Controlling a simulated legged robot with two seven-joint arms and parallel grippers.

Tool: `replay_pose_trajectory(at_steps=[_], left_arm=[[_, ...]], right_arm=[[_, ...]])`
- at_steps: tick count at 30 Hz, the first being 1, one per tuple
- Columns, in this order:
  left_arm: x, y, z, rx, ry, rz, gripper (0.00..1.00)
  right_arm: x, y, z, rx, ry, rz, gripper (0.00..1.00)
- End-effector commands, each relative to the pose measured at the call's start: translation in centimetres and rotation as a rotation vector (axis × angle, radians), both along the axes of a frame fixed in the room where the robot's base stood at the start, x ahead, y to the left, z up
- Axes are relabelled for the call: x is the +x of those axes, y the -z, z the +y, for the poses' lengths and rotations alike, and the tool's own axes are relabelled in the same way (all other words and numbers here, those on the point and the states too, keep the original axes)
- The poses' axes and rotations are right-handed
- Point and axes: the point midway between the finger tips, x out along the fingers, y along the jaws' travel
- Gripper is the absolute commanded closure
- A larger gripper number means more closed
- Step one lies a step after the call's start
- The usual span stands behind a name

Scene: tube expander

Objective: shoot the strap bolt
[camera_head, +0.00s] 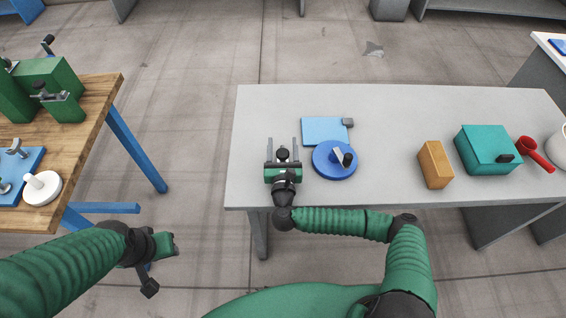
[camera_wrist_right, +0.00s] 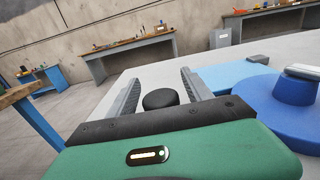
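I cannot tell for sure which part is the strap bolt. A light blue plate (camera_head: 322,130) lies on the grey table, with a small grey piece (camera_head: 348,122) at its right corner. A round blue disc (camera_head: 330,168) sits just in front of it, bearing a grey lever with a black knob (camera_head: 347,159). My right gripper (camera_head: 283,145) is open over the table, left of the plate and disc. In the right wrist view its fingers (camera_wrist_right: 160,78) are apart, with a black round piece (camera_wrist_right: 160,99) between their bases. My left gripper (camera_head: 168,244) is low at the left, off the tables; its fingers are unclear.
An orange block (camera_head: 436,165), a teal box (camera_head: 487,150), a red tool (camera_head: 536,153) and a white rounded object (camera_head: 559,148) stand to the right on the grey table (camera_head: 395,110). A wooden bench (camera_head: 92,108) with green blocks (camera_head: 50,75) is at left. The table's left front is clear.

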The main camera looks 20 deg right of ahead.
Motion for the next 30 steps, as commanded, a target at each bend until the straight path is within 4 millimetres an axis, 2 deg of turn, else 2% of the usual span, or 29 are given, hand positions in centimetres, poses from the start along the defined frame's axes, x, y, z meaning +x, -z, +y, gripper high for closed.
replay_pose_trajectory(at_steps=[8,30], left_arm=[[0.0,0.0,0.0,0.0,0.0,0.0,0.64],[0.0,-0.2,0.0,0.0,0.0,0.0,0.64]], right_arm=[[-0.3,0.0,0.1,0.001,-0.001,0.0,0.42],[-6.7,0.0,1.9,0.001,0.0,0.0,0.42]])
